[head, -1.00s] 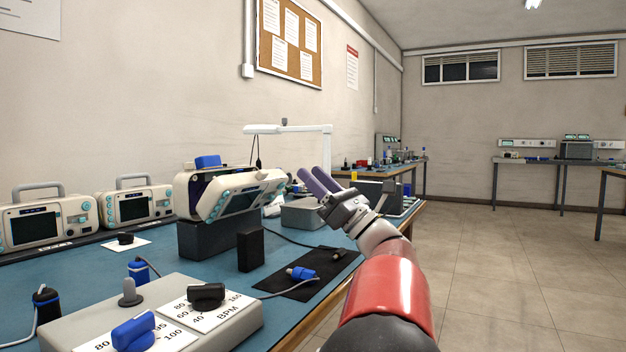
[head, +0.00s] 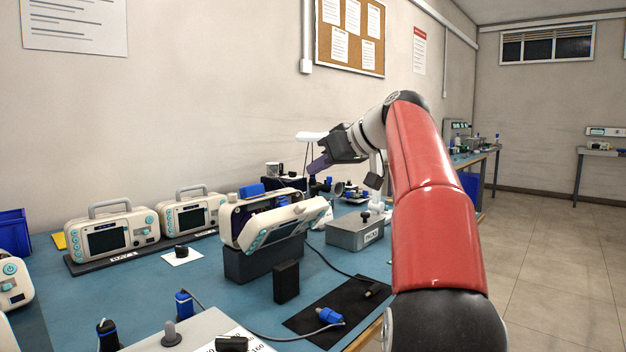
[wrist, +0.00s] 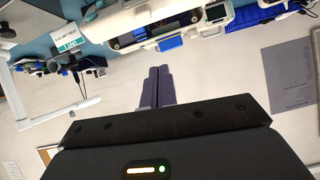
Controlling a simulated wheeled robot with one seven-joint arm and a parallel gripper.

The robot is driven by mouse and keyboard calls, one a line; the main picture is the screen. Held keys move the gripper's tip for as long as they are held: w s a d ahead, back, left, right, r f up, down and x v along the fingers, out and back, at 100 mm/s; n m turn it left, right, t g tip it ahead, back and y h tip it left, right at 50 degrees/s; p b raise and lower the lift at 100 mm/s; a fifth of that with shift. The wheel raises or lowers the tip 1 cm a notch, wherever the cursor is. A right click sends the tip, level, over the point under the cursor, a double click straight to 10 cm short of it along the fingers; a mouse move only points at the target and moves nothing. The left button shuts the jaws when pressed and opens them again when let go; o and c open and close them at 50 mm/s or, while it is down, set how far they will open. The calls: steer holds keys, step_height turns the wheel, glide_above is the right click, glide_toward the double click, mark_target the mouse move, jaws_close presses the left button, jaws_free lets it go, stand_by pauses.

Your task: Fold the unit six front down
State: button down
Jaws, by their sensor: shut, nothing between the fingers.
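The opened monitor (head: 262,202), which I take for unit six, rests on a dark block (head: 262,264) on the blue bench. Its cream front (head: 285,225) is hinged out and tilted, with the inside showing behind it. A blue part (head: 251,190) stands on its top. My gripper (head: 319,164) is above and behind the right end of the monitor, clear of it. In the wrist view its purple fingers (wrist: 157,84) are together and empty. An opened unit (wrist: 160,30) shows beyond them at the top. Its number cannot be read.
Two closed monitors (head: 112,238) stand on the left. A dark upright block (head: 286,282) is in front of the opened monitor. A grey box (head: 354,233) stands to its right, and a black mat (head: 325,318) with a blue connector (head: 329,316) lies nearer.

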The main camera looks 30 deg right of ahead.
mark_target(303, 205)
steer(key=shift+n, duration=0.4)
steer(key=x, duration=1)
steer(key=shift+d, duration=0.25)
steer(key=shift+s+d+f+b, duration=0.25)
steer(key=shift+s+f+b, duration=0.15)
steer(key=shift+s, duration=0.15)
steer(key=shift+s+d+f+b, duration=0.25)
steer(key=shift+s+f+b, duration=0.15)
steer(key=shift+s, duration=0.15)
steer(key=shift+s+d+f, duration=0.1)
steer(key=shift+s+f, duration=0.25)
steer(key=shift+s, duration=0.05)
steer(key=shift+f, duration=0.15)
